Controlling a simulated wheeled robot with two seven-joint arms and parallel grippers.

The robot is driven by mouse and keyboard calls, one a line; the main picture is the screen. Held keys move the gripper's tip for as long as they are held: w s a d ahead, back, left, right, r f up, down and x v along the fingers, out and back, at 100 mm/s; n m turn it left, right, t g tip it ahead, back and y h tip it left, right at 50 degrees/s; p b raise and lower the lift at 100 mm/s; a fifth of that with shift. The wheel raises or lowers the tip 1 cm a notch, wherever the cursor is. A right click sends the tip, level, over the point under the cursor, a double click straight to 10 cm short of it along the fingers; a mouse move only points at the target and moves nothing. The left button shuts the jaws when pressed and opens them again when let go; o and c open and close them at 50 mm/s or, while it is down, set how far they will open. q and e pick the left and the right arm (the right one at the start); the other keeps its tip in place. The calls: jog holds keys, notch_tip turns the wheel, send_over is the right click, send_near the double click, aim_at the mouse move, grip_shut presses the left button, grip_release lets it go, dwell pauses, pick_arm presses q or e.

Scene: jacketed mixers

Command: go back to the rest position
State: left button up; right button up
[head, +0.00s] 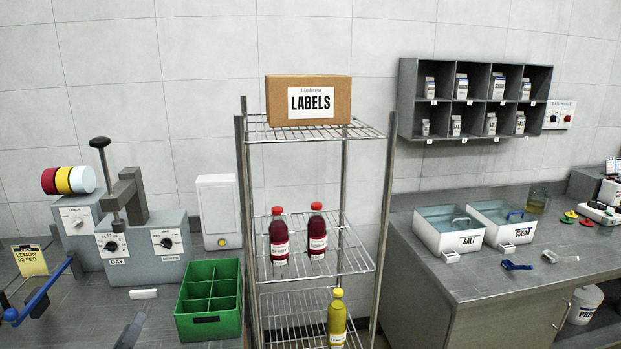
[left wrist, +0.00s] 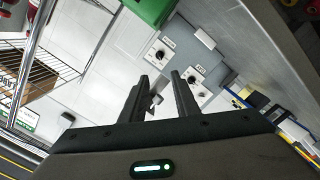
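My left gripper (head: 130,332) shows as a small dark shape at the bottom edge of the head view, over the left counter. In the left wrist view its two dark fingers (left wrist: 160,85) stand apart with a gap between them, and nothing is visibly held. The grey dial machine (head: 150,250) stands on the counter beyond it; its dials also show past the fingertips in the left wrist view. My right gripper is not in view.
A green divided crate (head: 232,316) stands on the counter to the right of the gripper. A wire rack (head: 362,258) holds several bottles and a LABELS box (head: 338,90). The right counter (head: 480,275) carries SALT and SUGAR bins. A blue-handled tool (head: 40,292) lies at far left.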

pick_arm(q)
jog(key=s+d+f+m+g+h, duration=0.4)
jog(key=s+d+f+m+g, duration=0.4)
jog(key=s+d+f, duration=0.75)
jog(key=s+d+f+m+g, duration=0.3)
jog(key=s, duration=0.7)
jog(key=s+d+f+m+g, duration=0.3)
jog(key=s+f, duration=0.1)
jog(key=s, duration=0.6)
notch_tip(320, 180, down, 28)
jog(key=s+a+f+g, duration=0.1)
jog(key=s+f, duration=0.8)
jog(key=s+a+f+g+b, duration=0.1)
jog(key=s+a+f, duration=0.1)
jog(key=s+f, duration=0.8)
jog(key=shift+a+y, duration=0.25)
jog(key=shift+y, duration=0.05)
